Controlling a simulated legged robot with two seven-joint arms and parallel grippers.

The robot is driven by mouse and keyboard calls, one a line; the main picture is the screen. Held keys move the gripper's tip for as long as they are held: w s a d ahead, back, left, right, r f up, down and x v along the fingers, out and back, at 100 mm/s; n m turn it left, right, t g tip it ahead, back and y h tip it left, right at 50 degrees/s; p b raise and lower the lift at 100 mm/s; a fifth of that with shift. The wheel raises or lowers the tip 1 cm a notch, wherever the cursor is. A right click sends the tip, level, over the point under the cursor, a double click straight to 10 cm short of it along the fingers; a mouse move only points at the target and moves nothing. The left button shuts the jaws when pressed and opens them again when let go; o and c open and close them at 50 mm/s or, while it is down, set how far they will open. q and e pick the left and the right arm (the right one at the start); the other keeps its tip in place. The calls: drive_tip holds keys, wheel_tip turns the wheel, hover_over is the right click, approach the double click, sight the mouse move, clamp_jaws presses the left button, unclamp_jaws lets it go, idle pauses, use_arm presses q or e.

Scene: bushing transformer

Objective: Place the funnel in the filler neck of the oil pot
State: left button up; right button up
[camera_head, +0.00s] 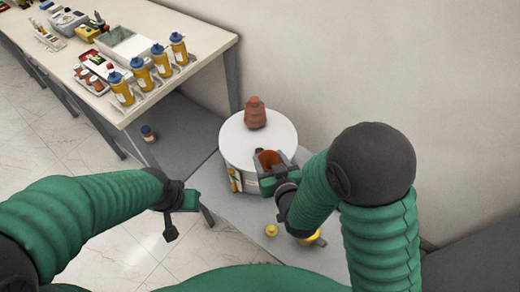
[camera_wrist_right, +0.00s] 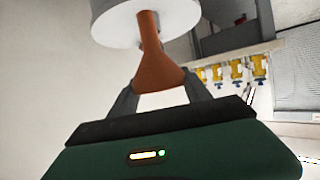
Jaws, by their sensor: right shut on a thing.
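The oil pot is a white drum (camera_head: 232,140) on a grey low surface, with a ribbed brown bushing (camera_head: 256,115) on its top. My right gripper (camera_head: 268,165) is shut on the orange-brown funnel (camera_head: 266,158) at the near edge of the pot's top. In the right wrist view the funnel (camera_wrist_right: 158,68) sits between the gripper's fingers (camera_wrist_right: 160,95); its narrow end overlaps the white pot (camera_wrist_right: 178,14). The filler neck cannot be made out, and I cannot tell whether the spout is in it. My left gripper (camera_head: 182,217) is empty, its fingers apart, left of the pot.
A workbench (camera_head: 215,45) at the upper left holds several yellow bottles with blue caps (camera_head: 141,72), trays and tools. A small dark bottle (camera_head: 148,133) stands below it. Small yellow items (camera_head: 271,230) lie near my right forearm. A wall closes the right side.

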drive_tip(key=p+x, duration=0.1)
drive_tip(key=x, duration=1.1)
drive_tip(key=shift+d, duration=0.1)
use_arm(q)
drive_tip(key=shift+w+a+f, duration=0.15)
drive_tip(key=shift+w+f, duration=0.05)
drive_tip(key=shift+f, duration=0.05)
use_arm(e)
drive_tip(key=shift+f, duration=0.2)
use_arm(q)
drive_tip(key=shift+f, duration=0.1)
use_arm(e)
drive_tip(key=o, duration=1.3)
